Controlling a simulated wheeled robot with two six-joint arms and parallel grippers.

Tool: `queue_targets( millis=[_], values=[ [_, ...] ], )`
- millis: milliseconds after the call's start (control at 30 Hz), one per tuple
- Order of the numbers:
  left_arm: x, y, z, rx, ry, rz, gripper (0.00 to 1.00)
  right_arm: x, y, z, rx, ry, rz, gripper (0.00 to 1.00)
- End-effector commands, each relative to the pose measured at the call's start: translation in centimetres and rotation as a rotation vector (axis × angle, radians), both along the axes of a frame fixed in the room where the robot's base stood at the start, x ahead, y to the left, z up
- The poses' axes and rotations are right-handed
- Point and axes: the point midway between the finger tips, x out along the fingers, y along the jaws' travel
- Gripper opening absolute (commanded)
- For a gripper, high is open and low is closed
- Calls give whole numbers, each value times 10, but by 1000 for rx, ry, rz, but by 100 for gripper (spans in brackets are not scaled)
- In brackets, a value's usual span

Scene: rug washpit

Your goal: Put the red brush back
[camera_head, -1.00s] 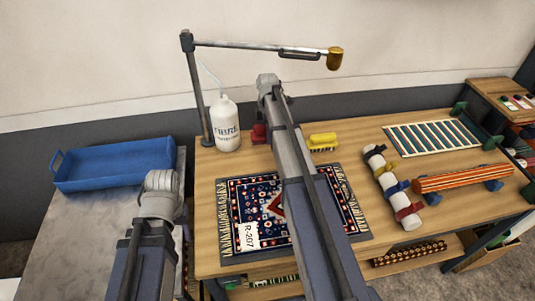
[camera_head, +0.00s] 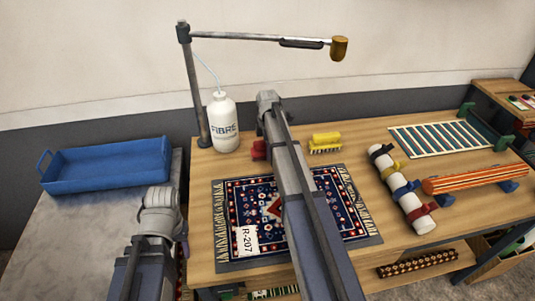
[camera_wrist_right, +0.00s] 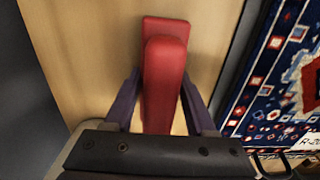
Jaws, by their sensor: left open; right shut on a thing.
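The red brush (camera_head: 259,150) shows beside my right arm in the head view, left of the yellow brush. The right wrist view shows its red handle and block (camera_wrist_right: 165,75) between the two purple fingers. My right gripper (camera_wrist_right: 162,90) is shut on it, over bare wood beside the rug. The bristles are hidden, and I cannot tell whether the brush touches the bench. My left gripper (camera_head: 182,236) is open and empty at the bench's left end, mostly hidden behind its own wrist.
The patterned rug (camera_head: 232,195) with tag R-207 lies on the wooden bench (camera_head: 370,240). The white bottle (camera_head: 224,125) and lamp post (camera_head: 193,90) stand behind left. The yellow brush (camera_head: 325,142) sits behind the rug. A strapped white roll (camera_head: 401,190) lies right; a blue tray (camera_head: 105,165) is left.

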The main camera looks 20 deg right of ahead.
Motion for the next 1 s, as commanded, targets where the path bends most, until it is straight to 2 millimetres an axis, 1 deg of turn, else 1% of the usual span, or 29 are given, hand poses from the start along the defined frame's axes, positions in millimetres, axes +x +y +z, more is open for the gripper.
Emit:
queue_targets(
  millis=[167,300,333,567,600,867,1000],
  values=[
    [0,0,2,0,0,0,50,0,0,2,0,0,0,11],
    [0,0,-3,0,0,0,50,0,0,-3,0,0,0,11],
    [0,0,-2,0,0,0,50,0,0,-2,0,0,0,58],
    [0,0,-1,0,0,0,50,0,0,-1,0,0,0,84],
    [0,0,-1,0,0,0,50,0,0,-1,0,0,0,86],
    [0,0,-1,0,0,0,50,0,0,0,0,0,0,86],
    [0,0,4,0,0,0,50,0,0,4,0,0,0,86]
  ],
)
